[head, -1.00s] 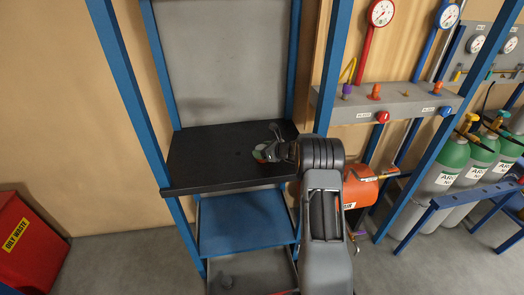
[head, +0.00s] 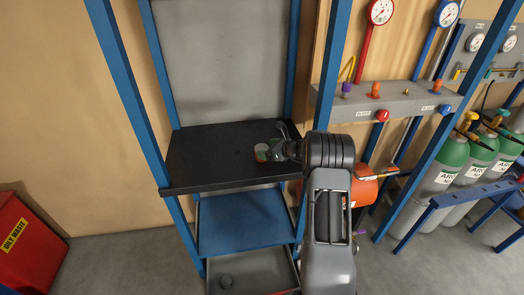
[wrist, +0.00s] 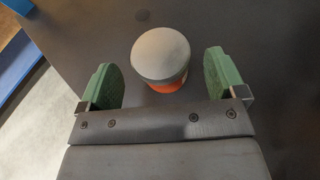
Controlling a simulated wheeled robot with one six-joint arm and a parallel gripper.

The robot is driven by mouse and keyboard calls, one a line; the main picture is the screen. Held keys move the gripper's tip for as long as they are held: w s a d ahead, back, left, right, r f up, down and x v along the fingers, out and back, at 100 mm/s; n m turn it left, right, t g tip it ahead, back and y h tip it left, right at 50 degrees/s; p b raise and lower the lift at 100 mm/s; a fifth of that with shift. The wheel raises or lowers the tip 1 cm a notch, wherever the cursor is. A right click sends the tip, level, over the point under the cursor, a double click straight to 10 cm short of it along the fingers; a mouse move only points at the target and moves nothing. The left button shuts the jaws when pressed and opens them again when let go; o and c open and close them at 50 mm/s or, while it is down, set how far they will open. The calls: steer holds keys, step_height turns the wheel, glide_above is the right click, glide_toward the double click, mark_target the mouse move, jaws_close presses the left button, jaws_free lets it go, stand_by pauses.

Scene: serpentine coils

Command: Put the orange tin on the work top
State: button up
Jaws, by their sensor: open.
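The orange tin (wrist: 161,58), with a grey lid, stands upright on the black work top (wrist: 250,30). In the head view the tin (head: 261,152) is near the right part of the work top (head: 210,160), just left of my gripper (head: 272,150). In the wrist view my gripper (wrist: 161,80) is open, with a green pad on either side. The tin stands ahead of the palm, between and slightly beyond the pads, with a gap on both sides.
Blue uprights frame the bench. An orange cylinder (head: 365,188) and a grey gauge panel (head: 395,103) stand to the right. The left of the work top is clear.

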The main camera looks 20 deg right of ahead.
steer(key=b+v, duration=0.1)
steer(key=v, duration=0.7)
steer(key=shift+a, duration=0.1)
steer(key=s+a+r+n+g, duration=0.3)
steer(key=s+a+n, duration=0.3)
steer(key=a, duration=0.2)
steer(key=s+a+r+n+g, duration=0.3)
steer(key=s+a+n, duration=0.2)
steer(key=a+n, duration=0.2)
steer(key=s+a+n+h, duration=0.2)
steer(key=s+n+h, duration=0.1)
steer(key=s+n, duration=0.5)
steer(key=s+a+r+n+g+h, duration=0.1)
steer(key=s+n+h, duration=0.3)
steer(key=s+n, duration=0.4)
steer(key=s+a, duration=0.1)
steer(key=s, duration=0.1)
steer(key=shift+s+a+r, duration=0.2)
steer(key=shift+s, duration=0.1)
